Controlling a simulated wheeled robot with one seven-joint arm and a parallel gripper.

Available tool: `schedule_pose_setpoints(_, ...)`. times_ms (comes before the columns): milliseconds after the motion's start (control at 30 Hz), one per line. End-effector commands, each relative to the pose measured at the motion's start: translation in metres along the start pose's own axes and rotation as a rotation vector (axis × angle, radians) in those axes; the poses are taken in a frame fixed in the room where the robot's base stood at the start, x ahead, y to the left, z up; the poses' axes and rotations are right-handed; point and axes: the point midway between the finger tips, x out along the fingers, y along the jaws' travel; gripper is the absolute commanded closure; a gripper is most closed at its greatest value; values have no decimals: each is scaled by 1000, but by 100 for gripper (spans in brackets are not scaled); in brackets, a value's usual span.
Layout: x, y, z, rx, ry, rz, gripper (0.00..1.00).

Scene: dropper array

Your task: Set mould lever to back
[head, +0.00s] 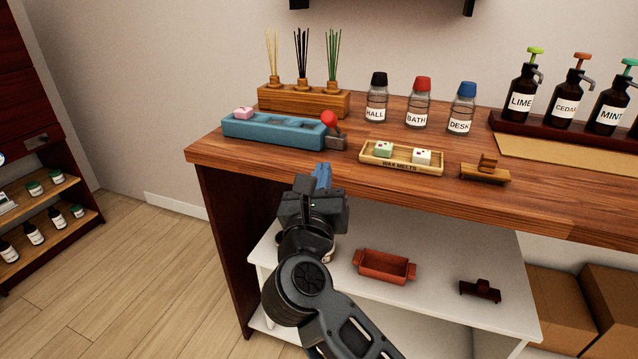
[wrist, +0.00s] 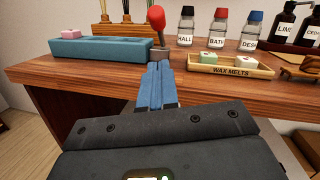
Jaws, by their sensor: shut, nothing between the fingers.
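The blue mould (head: 272,131) lies on the wooden bench near its left end, with a pink piece (head: 243,113) in its left cell. The mould lever (head: 330,122) has a red knob and a grey base at the mould's right end; in the head view it leans left and toward the back. The red knob also shows in the wrist view (wrist: 156,17), standing above its base. My gripper (head: 322,174) has blue fingers closed together, with nothing between them. It is in front of the bench edge, just below and nearer than the lever, apart from it. The fingers (wrist: 157,70) point toward the lever base.
A wax melts tray (head: 368,158) with two cubes stands right of the lever, and a small wooden stand (head: 484,174) further right. Labelled jars (head: 376,98) and a reed diffuser block (head: 300,102) stand behind. A white shelf (head: 340,290) is below the bench.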

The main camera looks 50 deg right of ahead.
Motion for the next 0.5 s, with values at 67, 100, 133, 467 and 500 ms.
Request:
schedule_pose_setpoints(67,18,-1,1,-1,0,-5,100)
schedule_pose_setpoints(100,26,-1,1,0,0,-4,100)
schedule_pose_setpoints(133,32,-1,1,0,-1,-4,100)
schedule_pose_setpoints(467,71,-1,23,1,-1,-1,100)
schedule_pose_setpoints(500,73,0,25,0,-1,-1,100)
